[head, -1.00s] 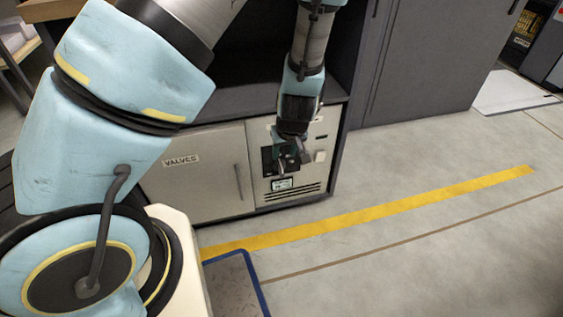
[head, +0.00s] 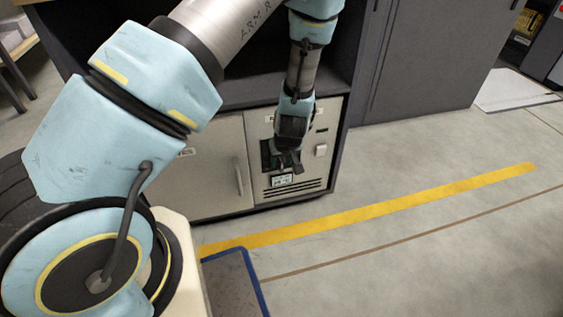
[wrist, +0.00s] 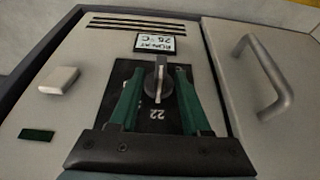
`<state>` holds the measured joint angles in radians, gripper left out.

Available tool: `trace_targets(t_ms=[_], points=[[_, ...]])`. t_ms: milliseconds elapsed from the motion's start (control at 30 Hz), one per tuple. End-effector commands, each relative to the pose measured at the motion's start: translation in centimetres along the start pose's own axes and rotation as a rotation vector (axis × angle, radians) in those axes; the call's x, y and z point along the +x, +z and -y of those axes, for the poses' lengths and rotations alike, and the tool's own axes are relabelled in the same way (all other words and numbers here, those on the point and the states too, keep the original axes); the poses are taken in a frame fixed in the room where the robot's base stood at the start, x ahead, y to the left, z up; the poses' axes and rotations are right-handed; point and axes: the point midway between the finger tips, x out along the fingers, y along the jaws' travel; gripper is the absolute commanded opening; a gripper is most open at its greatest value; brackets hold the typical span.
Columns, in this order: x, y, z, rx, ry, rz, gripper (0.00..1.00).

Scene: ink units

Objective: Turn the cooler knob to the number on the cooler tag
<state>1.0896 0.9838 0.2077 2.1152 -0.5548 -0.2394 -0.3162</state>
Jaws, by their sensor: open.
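The cooler knob (wrist: 160,80) is a grey pointer knob on a black dial plate (wrist: 119,79) in the wrist view. Its bar lies roughly up and down in that view. The number 22 (wrist: 157,113) shows upside down below the knob; other dial marks are mostly hidden. The cooler tag (wrist: 154,43), above the knob there, seems to read "RUN AT 25 °C"; it also shows in the head view (head: 282,180). My gripper (wrist: 158,70) is open, its green fingers on either side of the knob, with gaps visible. In the head view my gripper (head: 289,165) hides the knob.
A white switch (wrist: 58,80) and a small dark display (wrist: 37,135) sit beside the dial. A cabinet door with a bar handle (wrist: 266,80) adjoins the cooler panel. Vent slots (wrist: 135,25) lie beyond the tag. The floor (head: 430,240) to the right is clear.

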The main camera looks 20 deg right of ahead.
Motion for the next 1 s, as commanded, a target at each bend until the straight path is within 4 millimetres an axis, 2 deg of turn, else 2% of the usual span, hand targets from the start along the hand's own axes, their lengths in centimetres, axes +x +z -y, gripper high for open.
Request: trace_targets(t_ms=[133, 533, 1000], points=[[-0.03, 0.0, 0.0, 0.0, 0.0, 0.0, 0.46], [-0.05, 0.01, 0.01, 0.0, 0.0, 0.0, 0.01], [-0.09, 0.0, 0.0, 0.001, -0.002, 0.0, 0.0]])
